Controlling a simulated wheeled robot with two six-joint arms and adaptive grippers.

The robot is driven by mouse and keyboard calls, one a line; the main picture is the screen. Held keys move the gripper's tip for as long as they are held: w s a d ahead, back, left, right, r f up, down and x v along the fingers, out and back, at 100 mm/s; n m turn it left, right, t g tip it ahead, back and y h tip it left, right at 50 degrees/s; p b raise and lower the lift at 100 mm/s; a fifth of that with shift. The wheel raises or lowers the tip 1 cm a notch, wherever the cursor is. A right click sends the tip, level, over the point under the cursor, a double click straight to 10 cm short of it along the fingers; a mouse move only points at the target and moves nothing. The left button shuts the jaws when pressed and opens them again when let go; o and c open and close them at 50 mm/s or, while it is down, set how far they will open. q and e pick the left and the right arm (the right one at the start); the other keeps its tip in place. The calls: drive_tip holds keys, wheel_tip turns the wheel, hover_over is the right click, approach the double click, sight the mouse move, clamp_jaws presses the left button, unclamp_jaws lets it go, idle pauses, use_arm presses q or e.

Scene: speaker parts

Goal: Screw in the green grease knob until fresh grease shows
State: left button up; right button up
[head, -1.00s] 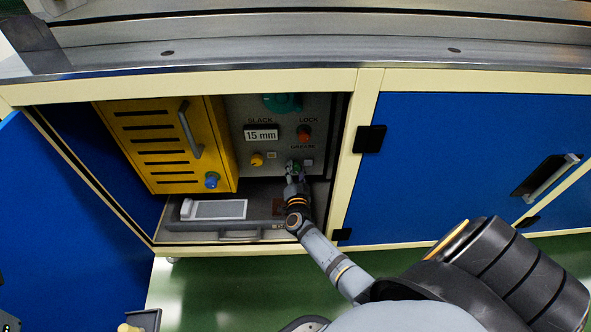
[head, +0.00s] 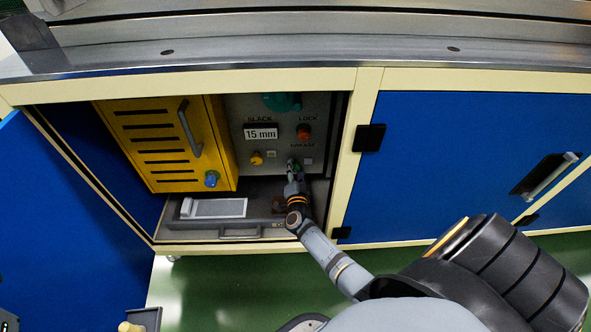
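The green grease knob (head: 299,168) is on the grey panel inside the open cabinet, under the GREASE label. It is small and partly covered by my gripper. My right gripper (head: 294,165) reaches up to it from below, with its fingers against the knob's sides and apparently closed on it. A small pale window (head: 308,161) is just right of the knob. I cannot make out grease in it at this size. My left gripper is not in view.
The panel also has a red LOCK knob (head: 303,132), a yellow knob (head: 256,158) and a "15 mm" display (head: 261,134). A yellow slotted cover (head: 160,145) stands at the left. A grey drawer (head: 240,236) lies below. The blue door (head: 70,215) is open.

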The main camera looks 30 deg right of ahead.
drive_tip(key=o, duration=0.4)
drive_tip(key=shift+o, duration=0.2)
drive_tip(key=v, duration=1.2)
